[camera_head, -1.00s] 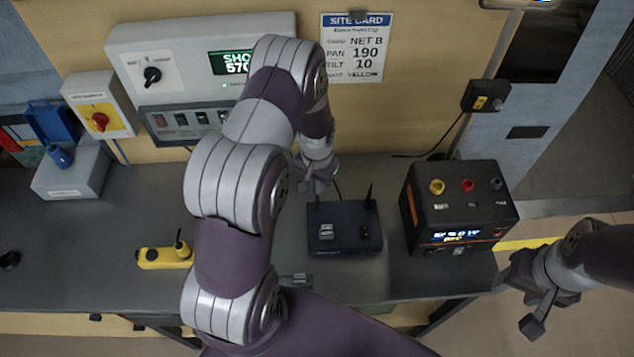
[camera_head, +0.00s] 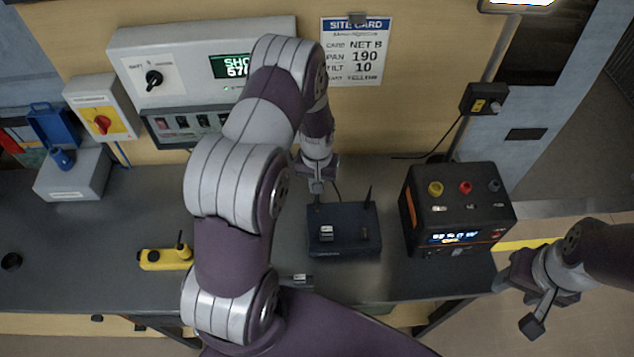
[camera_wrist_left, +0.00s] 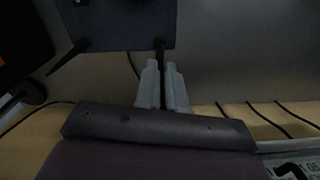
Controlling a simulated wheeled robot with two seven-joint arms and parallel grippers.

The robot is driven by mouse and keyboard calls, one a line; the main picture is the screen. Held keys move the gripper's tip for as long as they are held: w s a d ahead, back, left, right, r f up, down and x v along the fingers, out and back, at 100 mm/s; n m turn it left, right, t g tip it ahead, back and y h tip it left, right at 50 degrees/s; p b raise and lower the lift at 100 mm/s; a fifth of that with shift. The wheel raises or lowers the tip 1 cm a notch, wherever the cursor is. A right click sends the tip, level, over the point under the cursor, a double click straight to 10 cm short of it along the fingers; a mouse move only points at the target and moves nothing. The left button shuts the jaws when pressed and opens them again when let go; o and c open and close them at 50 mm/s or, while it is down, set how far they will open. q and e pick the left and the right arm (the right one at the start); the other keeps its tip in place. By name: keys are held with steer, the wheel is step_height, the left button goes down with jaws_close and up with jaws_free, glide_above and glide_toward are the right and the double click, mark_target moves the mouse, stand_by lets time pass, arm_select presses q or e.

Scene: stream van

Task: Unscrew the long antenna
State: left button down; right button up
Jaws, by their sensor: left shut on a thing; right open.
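A dark router-like box (camera_head: 343,238) sits on the bench with a thin black antenna (camera_head: 368,196) standing at its back right corner. My left gripper (camera_head: 317,192) is at the box's back left corner. In the left wrist view its two grey fingers (camera_wrist_left: 162,66) are shut on another black antenna (camera_wrist_left: 160,48), at the edge of the box (camera_wrist_left: 115,22). Most of that antenna is hidden by the fingers, so I cannot tell whether its thread is still engaged. The free antenna (camera_wrist_left: 67,58) shows tilted in that view. My right gripper (camera_head: 516,305) is open and empty, off the bench's right end.
A black-and-orange power unit (camera_head: 458,212) stands right of the box. A yellow handheld device (camera_head: 165,259) lies to the left, partly behind my left arm. Wall control boxes (camera_head: 150,75) and a site card (camera_head: 355,55) are behind. Cables show in the wrist view.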

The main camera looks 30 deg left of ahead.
arm_select(q)
steer(key=shift+r, duration=0.45)
steer(key=shift+p, duration=0.3)
steer(key=shift+r+p, duration=1.2)
steer(key=shift+r, duration=0.35)
steer(key=shift+f, duration=0.1)
